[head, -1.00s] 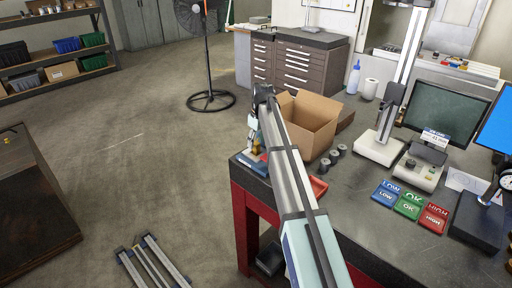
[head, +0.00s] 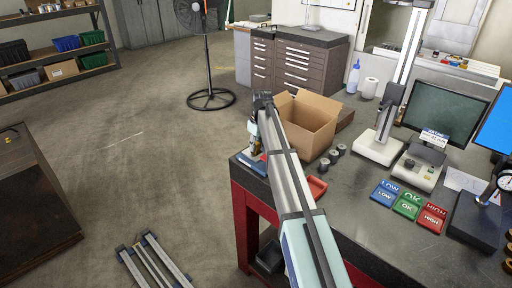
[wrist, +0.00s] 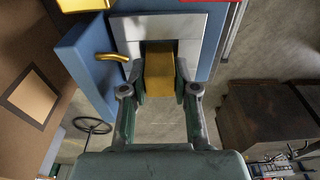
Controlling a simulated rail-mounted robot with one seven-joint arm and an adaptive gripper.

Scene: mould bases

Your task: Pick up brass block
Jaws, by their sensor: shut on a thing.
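The brass block (wrist: 160,72) is a yellow metal piece in the upper middle of the wrist view. My gripper (wrist: 160,92) has one finger on each side of it and is shut on it. Behind the block is a pale grey plate (wrist: 135,28) on a blue body (wrist: 85,60). I cannot tell whether the block still touches that plate. In the head view, my gripper (head: 256,146) is above the far left corner of the workbench, over a blue piece (head: 246,162). The block is not clear there.
An open cardboard box (head: 312,122) stands just right of my gripper, with several grey cylinders (head: 335,155) near it. A red tray (head: 317,188) lies nearby. Blue, green and red trays (head: 409,205) are further right. Floor is open left of the workbench (head: 370,235).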

